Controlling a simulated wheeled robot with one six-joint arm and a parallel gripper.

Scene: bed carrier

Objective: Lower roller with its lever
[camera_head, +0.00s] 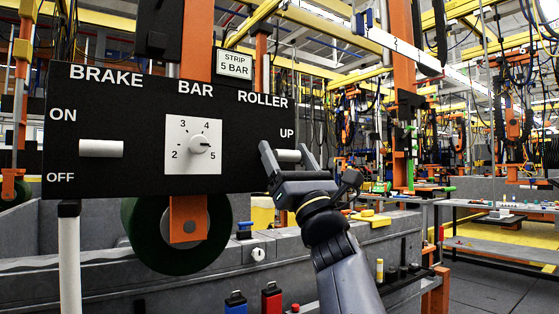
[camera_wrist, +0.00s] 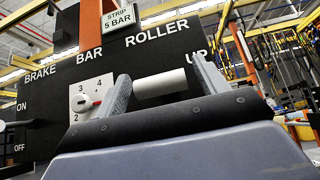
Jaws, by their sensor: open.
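The white roller lever (camera_head: 289,156) sticks out of the black panel (camera_head: 95,185) below the words ROLLER and UP. It also shows in the wrist view (camera_wrist: 160,83). My gripper (camera_head: 286,148) is open, with one finger on each side of the lever; in the wrist view (camera_wrist: 160,68) the lever lies between the fingers, and whether they touch it I cannot tell. The panel just below the lever is hidden by my gripper. A dark green roller (camera_head: 135,232) hangs below the panel, behind an orange bracket (camera_head: 188,215).
On the same panel are a white brake lever (camera_head: 101,148) between ON and OFF and a white bar dial (camera_head: 193,145) with its knob. A STRIP 5 BAR sign (camera_head: 234,65) stands above. A grey ledge (camera_head: 90,275) with small coloured fittings runs below.

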